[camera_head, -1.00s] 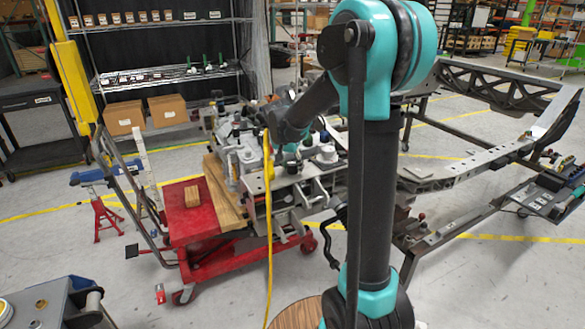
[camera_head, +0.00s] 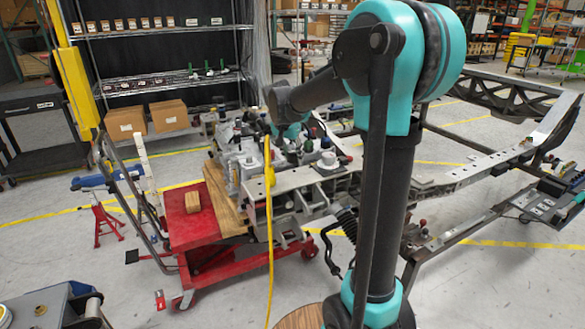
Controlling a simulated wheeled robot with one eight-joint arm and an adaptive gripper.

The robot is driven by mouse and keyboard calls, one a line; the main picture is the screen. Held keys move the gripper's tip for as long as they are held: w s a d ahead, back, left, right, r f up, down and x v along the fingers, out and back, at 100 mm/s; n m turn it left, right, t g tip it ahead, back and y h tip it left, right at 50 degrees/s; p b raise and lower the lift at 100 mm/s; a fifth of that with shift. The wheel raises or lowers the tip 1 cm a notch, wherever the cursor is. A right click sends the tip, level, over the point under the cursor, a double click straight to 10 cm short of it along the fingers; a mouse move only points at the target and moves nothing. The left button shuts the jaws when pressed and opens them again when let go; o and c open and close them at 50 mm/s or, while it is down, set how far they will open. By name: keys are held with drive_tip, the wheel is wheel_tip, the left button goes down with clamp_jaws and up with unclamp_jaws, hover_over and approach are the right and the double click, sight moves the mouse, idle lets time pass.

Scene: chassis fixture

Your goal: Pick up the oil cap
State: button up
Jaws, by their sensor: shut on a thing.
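My arm reaches over the engine assembly (camera_head: 240,172), which sits on the frame at the middle of the view. My gripper (camera_head: 291,151) is small, dark and partly hidden below the teal wrist, among the engine's top parts. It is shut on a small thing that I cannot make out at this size. I cannot single out the oil cap among the several small caps and fittings there.
A red cart (camera_head: 192,228) with a wooden block (camera_head: 192,202) stands left of the engine. A yellow hose (camera_head: 270,235) hangs down in front. The chassis frame (camera_head: 460,158) extends right. Shelves with cardboard boxes (camera_head: 168,115) stand behind.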

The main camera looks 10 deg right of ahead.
sight(292, 152)
wheel_tip(292, 152, up, 13)
idle(0.5)
